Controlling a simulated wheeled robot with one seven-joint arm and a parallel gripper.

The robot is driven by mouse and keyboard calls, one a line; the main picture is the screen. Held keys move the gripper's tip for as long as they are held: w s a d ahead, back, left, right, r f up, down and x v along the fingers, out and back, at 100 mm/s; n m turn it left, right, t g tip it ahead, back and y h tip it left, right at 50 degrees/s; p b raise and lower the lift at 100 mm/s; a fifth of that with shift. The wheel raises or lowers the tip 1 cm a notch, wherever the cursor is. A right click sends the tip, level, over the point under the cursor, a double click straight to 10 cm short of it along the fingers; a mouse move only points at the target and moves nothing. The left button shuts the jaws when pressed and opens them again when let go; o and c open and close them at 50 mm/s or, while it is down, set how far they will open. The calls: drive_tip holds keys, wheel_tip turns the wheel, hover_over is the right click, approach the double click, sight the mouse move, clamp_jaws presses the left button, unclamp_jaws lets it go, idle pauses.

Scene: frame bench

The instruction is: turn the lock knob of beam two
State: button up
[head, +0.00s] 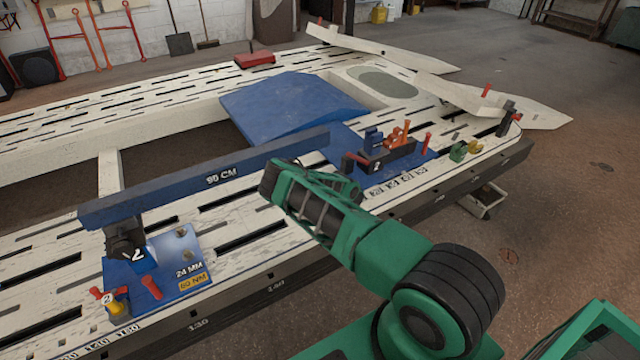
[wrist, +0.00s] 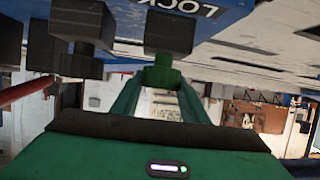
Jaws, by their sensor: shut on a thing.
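In the wrist view my gripper (wrist: 160,80) has its two green fingers shut on a green knob (wrist: 161,74).
A blue plate (head: 175,245) marked 24 MM and 60 NM lies under the near support, with red handles (head: 150,288) and a yellow piece. Orange and red parts (head: 398,134) stand near the right block. The slotted white bench (head: 60,255) has open gaps.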

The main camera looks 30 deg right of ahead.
drive_tip(key=n+g+y, duration=0.1)
drive_tip(key=n+y, duration=0.2)
drive_tip(key=shift+f+y, duration=0.15)
drive_tip(key=shift+y, duration=0.15)
drive_tip(key=shift+n+g+y, duration=0.3)
drive_tip(key=shift+n+y, duration=0.3)
drive_tip(key=shift+n, duration=0.1)
drive_tip(key=shift+n+y, duration=0.3)
drive_tip(key=o, duration=1.1)
drive_tip(key=shift+w, duration=0.1)
drive_tip(key=shift+c, duration=0.2)
